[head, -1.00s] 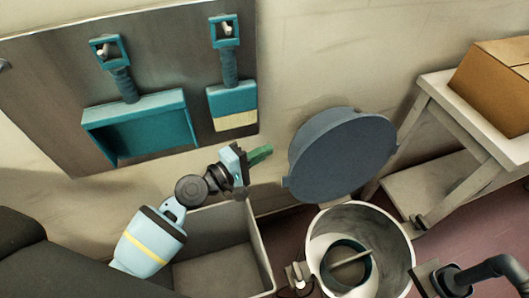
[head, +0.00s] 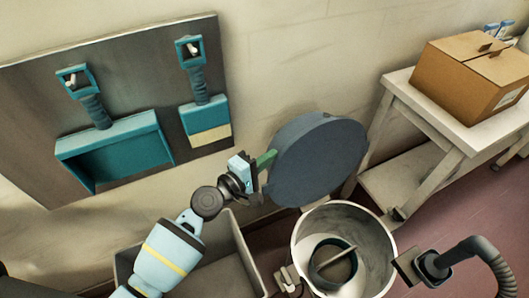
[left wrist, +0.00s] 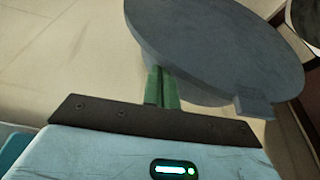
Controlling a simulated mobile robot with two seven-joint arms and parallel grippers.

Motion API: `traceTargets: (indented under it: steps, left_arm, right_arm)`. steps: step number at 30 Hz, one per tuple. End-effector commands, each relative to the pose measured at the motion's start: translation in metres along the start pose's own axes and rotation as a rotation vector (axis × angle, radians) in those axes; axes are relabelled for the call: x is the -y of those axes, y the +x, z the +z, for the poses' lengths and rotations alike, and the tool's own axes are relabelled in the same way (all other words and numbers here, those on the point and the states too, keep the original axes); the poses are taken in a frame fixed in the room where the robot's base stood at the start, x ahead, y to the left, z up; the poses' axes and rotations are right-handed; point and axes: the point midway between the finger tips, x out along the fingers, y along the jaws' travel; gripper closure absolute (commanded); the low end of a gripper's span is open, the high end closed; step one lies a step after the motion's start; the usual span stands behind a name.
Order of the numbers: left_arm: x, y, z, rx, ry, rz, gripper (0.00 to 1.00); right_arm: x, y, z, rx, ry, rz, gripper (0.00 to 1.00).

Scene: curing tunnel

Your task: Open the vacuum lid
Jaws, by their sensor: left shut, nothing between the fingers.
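The vacuum lid (head: 318,160) is a round blue-grey disc, swung up and tilted back behind the open vacuum drum (head: 378,235). Its underside faces the camera. Inside the drum a dark ring with a pale bar shows. My left gripper (head: 267,158) has green fingers, shut and empty, with the tips at the lid's left edge. In the left wrist view the fingers (left wrist: 161,88) reach to the lid (left wrist: 215,45), with the tips close against or just behind its rim; contact cannot be told for certain. My right gripper is not in view.
A grey bin (head: 240,262) stands below my left arm. A board with a teal dustpan (head: 115,150) and brush (head: 205,122) hangs on the wall. A white table (head: 440,115) with a cardboard box (head: 470,80) is at right. A black hose (head: 480,250) is beside the drum.

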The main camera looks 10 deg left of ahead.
Motion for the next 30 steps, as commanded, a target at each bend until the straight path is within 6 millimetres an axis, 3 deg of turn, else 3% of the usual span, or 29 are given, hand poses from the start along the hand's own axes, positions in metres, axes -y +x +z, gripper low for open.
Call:
traceTargets:
  steps: [11,21,25,30]
  left_arm:
    - [0.002,-0.002,0.006,0.002,0.016,0.004,1.0]
    - [0.01,-0.024,0.067,0.006,0.234,0.079,1.0]
    - [0.011,-0.028,0.081,0.004,0.292,0.099,1.0]
    - [0.009,-0.029,0.083,0.002,0.308,0.106,1.0]
  right_arm:
    - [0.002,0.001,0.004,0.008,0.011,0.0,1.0]
    - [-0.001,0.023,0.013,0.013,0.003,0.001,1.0]
    - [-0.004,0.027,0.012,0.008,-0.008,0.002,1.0]
    - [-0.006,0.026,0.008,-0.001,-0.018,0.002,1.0]
